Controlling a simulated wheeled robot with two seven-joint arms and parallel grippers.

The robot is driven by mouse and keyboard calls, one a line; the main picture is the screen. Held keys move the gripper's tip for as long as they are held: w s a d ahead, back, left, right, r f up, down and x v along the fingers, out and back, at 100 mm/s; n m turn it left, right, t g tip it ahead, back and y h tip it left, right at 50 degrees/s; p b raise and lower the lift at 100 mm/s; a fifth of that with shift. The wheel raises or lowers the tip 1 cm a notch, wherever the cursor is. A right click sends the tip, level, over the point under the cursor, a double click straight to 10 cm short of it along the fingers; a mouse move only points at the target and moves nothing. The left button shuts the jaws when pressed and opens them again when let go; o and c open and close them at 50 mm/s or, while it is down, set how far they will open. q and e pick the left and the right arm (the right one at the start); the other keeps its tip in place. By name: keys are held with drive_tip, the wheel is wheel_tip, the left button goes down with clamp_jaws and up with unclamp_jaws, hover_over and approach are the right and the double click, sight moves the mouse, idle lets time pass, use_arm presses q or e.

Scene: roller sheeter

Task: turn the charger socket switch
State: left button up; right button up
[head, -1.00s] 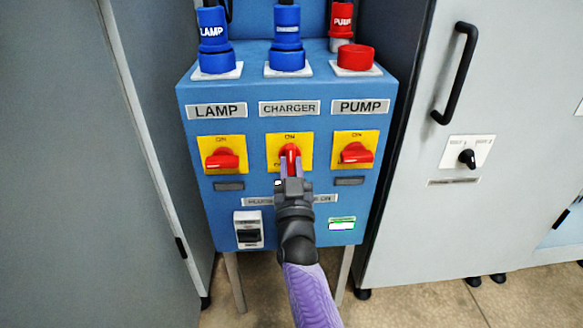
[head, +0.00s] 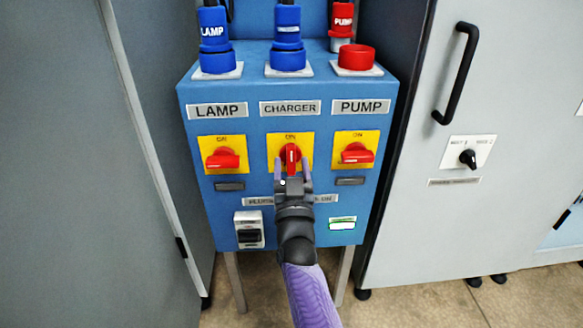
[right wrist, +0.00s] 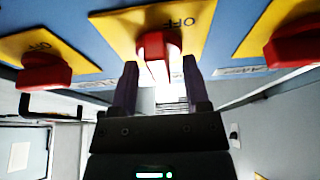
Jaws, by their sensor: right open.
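The charger switch (head: 291,155) is a red handle on a yellow plate in the middle of the blue box, under the CHARGER label (head: 290,108). Its handle stands upright, in line with the ON mark. My right gripper (head: 292,170) is open in front of it, with one finger on each side of the handle and gaps between. In the right wrist view the red handle (right wrist: 158,50) lies between the tips of the two dark fingers. My left gripper is not in view.
The lamp switch (head: 222,158) and pump switch (head: 357,153) sit on either side, both handles level. Blue plugs stand in the lamp socket (head: 217,61) and charger socket (head: 287,60). The red pump plug (head: 342,20) is behind its socket (head: 356,58). Grey cabinets flank the box.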

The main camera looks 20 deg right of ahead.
drive_tip(key=shift+s+a, duration=0.1)
drive_tip(key=shift+s, duration=0.15)
use_arm(q)
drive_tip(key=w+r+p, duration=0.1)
drive_tip(key=p, duration=0.1)
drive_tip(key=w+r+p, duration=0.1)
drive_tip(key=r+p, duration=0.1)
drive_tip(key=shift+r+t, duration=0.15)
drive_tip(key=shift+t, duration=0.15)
use_arm(e)
drive_tip(key=v, duration=0.9)
drive_tip(key=shift+f, duration=0.2)
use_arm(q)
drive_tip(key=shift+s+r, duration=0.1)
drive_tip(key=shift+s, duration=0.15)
use_arm(e)
drive_tip(key=shift+s, duration=0.15)
